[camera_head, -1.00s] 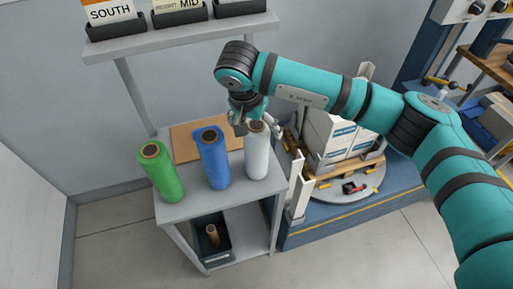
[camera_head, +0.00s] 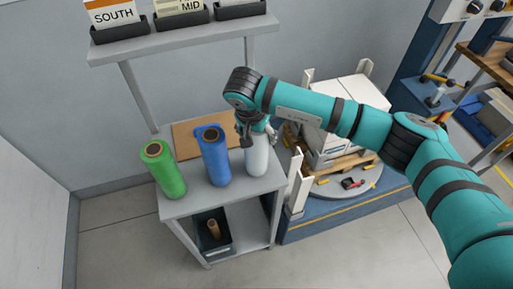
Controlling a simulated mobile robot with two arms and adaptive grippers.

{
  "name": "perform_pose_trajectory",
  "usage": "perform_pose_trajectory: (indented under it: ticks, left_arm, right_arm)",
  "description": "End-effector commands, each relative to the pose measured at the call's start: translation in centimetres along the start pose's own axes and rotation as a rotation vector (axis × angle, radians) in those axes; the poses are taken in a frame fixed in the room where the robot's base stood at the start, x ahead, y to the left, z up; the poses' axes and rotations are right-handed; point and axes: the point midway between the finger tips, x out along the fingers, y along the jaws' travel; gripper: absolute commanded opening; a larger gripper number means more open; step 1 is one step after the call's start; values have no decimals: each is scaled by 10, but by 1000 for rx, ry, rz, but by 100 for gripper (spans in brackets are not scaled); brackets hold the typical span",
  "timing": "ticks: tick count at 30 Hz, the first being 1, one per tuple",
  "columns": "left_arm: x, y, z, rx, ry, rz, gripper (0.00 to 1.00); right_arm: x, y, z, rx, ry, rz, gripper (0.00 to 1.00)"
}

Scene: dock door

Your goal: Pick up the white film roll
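The white film roll (camera_head: 257,160) stands upright at the right end of the grey shelf unit's top (camera_head: 197,203). My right gripper (camera_head: 257,137) is over its upper end, pointing down, with one finger on each side of the roll. My wrist hides the top of the roll. I cannot tell whether the fingers press on it or are a little apart from it. My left gripper is not in view.
A blue roll (camera_head: 215,160) stands close left of the white one, and a green roll (camera_head: 165,172) farther left. A cardboard sheet (camera_head: 187,135) lies behind them. A labelled shelf (camera_head: 180,42) hangs above. Boxes on a pallet (camera_head: 345,160) stand to the right.

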Motion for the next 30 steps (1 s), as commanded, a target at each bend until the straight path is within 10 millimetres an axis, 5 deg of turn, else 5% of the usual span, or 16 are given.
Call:
perform_pose_trajectory:
  ticks: [9,20,28,30]
  left_arm:
    - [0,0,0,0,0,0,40]
    - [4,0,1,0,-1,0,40]
    - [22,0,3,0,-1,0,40]
    - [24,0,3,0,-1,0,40]
  right_arm:
    - [0,0,-1,1,1,0,13]
    - [-4,0,-2,1,2,-2,12]
    - [-34,-1,-12,1,7,-4,12]
    - [-36,8,0,-2,2,-2,11]
